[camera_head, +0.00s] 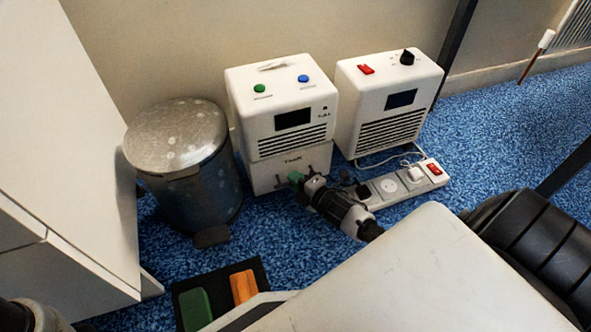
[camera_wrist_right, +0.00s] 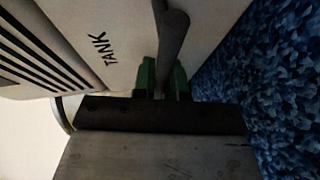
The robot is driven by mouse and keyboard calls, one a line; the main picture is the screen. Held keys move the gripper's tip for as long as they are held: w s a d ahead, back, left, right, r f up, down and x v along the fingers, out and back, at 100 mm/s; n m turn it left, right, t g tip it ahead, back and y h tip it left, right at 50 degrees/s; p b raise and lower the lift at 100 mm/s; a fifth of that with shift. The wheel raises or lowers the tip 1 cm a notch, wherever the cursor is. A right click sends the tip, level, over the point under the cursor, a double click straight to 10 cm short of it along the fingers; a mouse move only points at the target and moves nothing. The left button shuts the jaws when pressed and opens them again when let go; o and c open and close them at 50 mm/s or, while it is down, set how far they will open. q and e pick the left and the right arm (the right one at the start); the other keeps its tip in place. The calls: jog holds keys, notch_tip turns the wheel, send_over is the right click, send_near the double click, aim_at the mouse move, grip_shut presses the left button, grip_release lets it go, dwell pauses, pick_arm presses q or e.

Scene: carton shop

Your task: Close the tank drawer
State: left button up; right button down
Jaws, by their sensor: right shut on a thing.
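The tank drawer (camera_head: 265,172) is the white lower section of the left white machine (camera_head: 282,108). Its front, marked TANK, also shows in the right wrist view (camera_wrist_right: 122,22). I cannot tell how far it stands out from the machine. My right gripper (camera_head: 296,178) is at the drawer's front, low above the floor. In the right wrist view its green fingertips (camera_wrist_right: 163,80) are on either side of the dark drawer handle (camera_wrist_right: 173,35), shut on it. The gripper hides part of the drawer front in the head view.
A metal pedal bin (camera_head: 185,160) stands close left of the machine. A second white machine (camera_head: 390,105) is to the right, with a power strip (camera_head: 392,187) and cables before it. A black mat (camera_head: 190,284) with green and orange blocks lies at the front.

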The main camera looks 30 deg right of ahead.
jog(key=c, duration=1.2)
grip_release()
jog(key=shift+w, duration=0.15)
jog(key=shift+s+r+p, duration=0.25)
jog(key=shift+s+p, duration=0.25)
jog(key=p+v, duration=0.5)
jog(key=v, duration=0.4)
jog(key=shift+s+d+f, duration=0.1)
jog(key=shift+s+d, duration=0.05)
jog(key=shift+s, duration=0.3)
